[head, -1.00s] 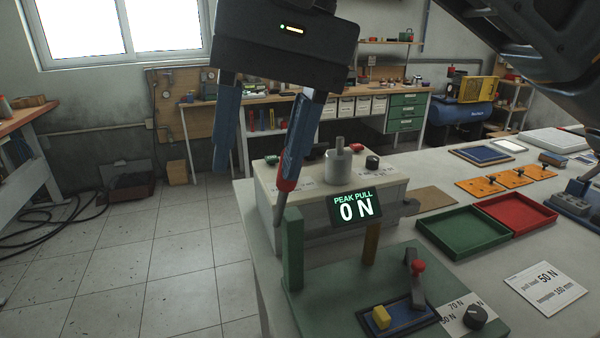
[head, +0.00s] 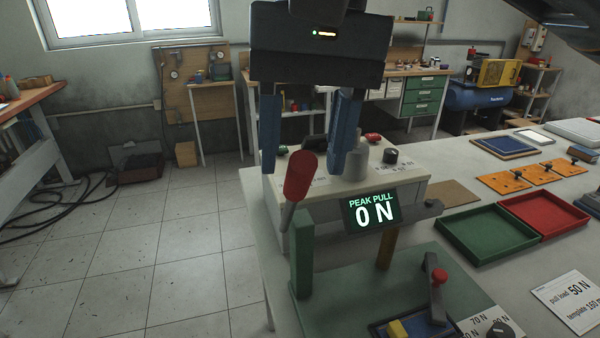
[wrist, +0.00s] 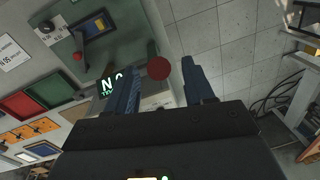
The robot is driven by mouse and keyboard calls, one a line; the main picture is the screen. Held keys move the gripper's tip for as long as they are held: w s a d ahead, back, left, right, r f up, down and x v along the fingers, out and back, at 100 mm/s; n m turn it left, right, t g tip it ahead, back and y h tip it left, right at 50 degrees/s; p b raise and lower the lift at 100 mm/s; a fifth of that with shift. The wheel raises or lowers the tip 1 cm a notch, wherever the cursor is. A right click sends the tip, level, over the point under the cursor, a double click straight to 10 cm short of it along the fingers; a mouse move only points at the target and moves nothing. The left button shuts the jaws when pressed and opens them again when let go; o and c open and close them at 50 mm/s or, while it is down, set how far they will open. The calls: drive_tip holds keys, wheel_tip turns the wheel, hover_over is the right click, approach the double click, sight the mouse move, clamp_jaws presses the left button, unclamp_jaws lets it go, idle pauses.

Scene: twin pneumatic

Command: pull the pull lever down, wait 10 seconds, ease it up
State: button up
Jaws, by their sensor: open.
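The pull lever has a red grip (head: 299,177) on a thin metal shaft and stands up, leaning slightly, at the left side of the pull tester (head: 330,200). The tester's display (head: 371,211) reads "PEAK PULL 0 N". My gripper (head: 305,172) is open, its two blue fingers pointing down with the red grip between them in the picture. In the wrist view the round red end of the grip (wrist: 158,68) shows between the fingertips (wrist: 161,62), nearer the left finger. I cannot tell whether a finger touches it.
A green base (head: 340,285) with a green post (head: 301,253), a small red-knobbed lever (head: 438,276) and a yellow block (head: 398,329) is in front. Green (head: 485,262) and red (head: 545,228) trays lie right. A metal post (head: 355,160) stands on the tester, close behind the right finger.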

sight(300, 184)
drive_tip(key=shift+a+f, duration=0.2)
drive_tip(key=shift+f, duration=1.85)
drive_tip(key=shift+c, duration=0.2)
clamp_jaws()
